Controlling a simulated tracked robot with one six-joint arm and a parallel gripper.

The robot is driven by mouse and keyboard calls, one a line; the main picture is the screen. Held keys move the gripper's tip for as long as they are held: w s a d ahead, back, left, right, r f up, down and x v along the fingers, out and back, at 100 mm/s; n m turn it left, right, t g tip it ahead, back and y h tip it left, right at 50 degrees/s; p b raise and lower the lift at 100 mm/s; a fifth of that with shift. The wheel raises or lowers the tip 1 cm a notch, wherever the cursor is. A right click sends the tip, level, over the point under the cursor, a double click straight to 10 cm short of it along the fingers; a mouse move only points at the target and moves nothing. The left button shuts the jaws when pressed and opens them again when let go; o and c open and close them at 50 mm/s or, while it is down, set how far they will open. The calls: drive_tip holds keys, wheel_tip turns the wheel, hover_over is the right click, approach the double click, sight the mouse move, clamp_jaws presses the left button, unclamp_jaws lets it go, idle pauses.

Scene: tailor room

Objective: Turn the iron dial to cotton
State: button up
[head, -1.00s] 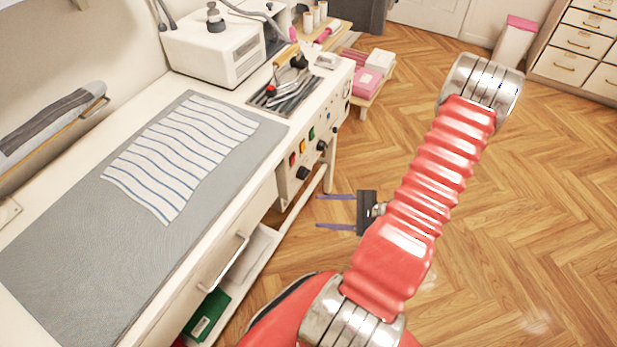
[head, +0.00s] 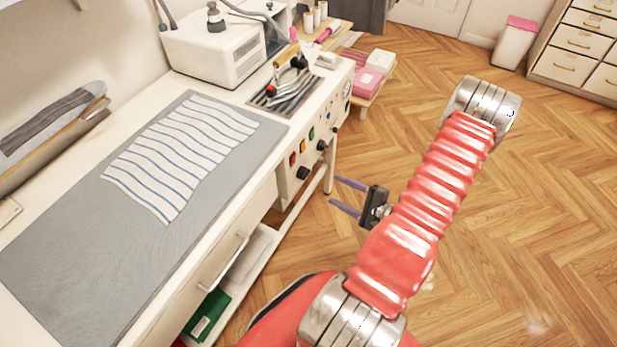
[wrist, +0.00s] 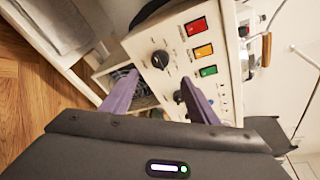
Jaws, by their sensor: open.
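The control panel (head: 312,140) on the front of the ironing station carries several black dials and coloured switches. One black dial (wrist: 160,59) shows in the wrist view between my purple fingertips, beyond them, and a second dial (wrist: 180,96) sits partly behind the right finger. In the head view the dial nearest me (head: 302,173) is low on the panel. Dial markings are too small to read. My gripper (head: 335,191) is open and empty, a short way in front of the panel, apparently touching nothing. The iron (head: 290,70) rests on its metal stand on the table top.
Red (wrist: 196,27), yellow and green rocker switches sit beside the dials. A drawer handle (head: 238,248) and a lower shelf with a green box (head: 207,316) are below the table. A striped cloth (head: 180,150) lies on the grey mat. The wooden floor right of my arm is clear.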

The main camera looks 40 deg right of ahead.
sight(307, 176)
drive_tip(key=shift+x, duration=6.6)
drive_tip(key=shift+c, duration=0.3)
drive_tip(key=c, duration=0.9)
drive_tip(key=shift+a, duration=0.3)
drive_tip(key=shift+c, duration=0.4)
drive_tip(key=shift+d, duration=0.15)
